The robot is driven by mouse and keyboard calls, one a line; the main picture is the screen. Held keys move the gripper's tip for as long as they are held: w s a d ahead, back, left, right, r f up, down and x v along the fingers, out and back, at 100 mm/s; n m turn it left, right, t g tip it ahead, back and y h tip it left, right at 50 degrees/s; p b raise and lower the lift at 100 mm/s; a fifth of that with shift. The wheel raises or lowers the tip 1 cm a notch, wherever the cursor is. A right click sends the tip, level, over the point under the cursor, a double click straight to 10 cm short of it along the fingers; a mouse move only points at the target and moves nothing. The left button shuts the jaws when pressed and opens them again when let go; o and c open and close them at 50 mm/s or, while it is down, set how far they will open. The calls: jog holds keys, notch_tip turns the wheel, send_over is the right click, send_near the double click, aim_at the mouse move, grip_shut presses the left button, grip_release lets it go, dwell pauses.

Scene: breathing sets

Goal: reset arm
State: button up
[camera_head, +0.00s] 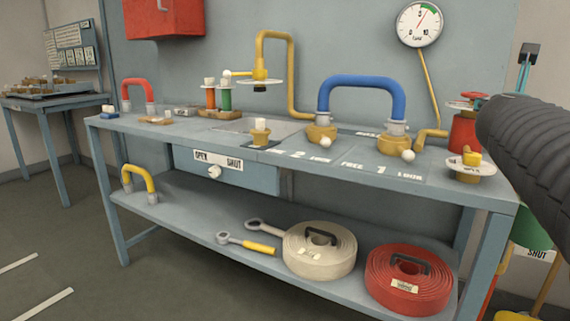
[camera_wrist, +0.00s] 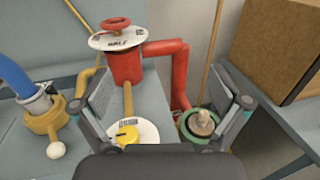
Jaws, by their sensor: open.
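In the wrist view my gripper (camera_wrist: 162,85) is open, with its two fingers wide apart and nothing held between them. It is over the right end of the workbench. Between and beyond the fingers are a red valve (camera_wrist: 124,66) with a white disc, a yellow knob on a white disc (camera_wrist: 132,134) and a red pipe (camera_wrist: 178,72). A green-rimmed fitting (camera_wrist: 202,124) lies close to the right finger; whether they touch I cannot tell. In the head view my dark arm comes in at the right edge, and my gripper is out of view there.
The bench (camera_head: 230,134) carries a blue hose loop (camera_head: 362,83), a yellow pipe (camera_head: 275,36) and a red loop (camera_head: 137,84). A white hose coil (camera_head: 320,266) and a red one (camera_head: 378,290) lie on the shelf. A brown box (camera_wrist: 272,45) stands right of my gripper.

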jog(key=s+a+f+n+t+y, duration=0.1)
jog(key=a+f+n+y, duration=0.5)
jog(key=a+n, duration=0.65)
jog(key=s+a+f+n+t+y, duration=0.1)
jog(key=a+f+n+y, duration=0.45)
jog(key=a+n, duration=0.65)
jog(key=s+a+f+n+g+y+p, duration=0.1)
jog(key=s+a+f+n+g+y, duration=0.3)
jog(key=s+f+n, duration=0.65)
jog(key=s+f+n+g+h, duration=0.3)
jog(key=s+f+n+g, duration=0.2)
jog(key=s+f+n, duration=0.4)
notch_tip(320, 180, down, 3)
jog(key=shift+d+r+n+g, duration=0.2)
jog(key=shift+n+g, duration=0.1)
jog(key=shift+w, duration=0.1)
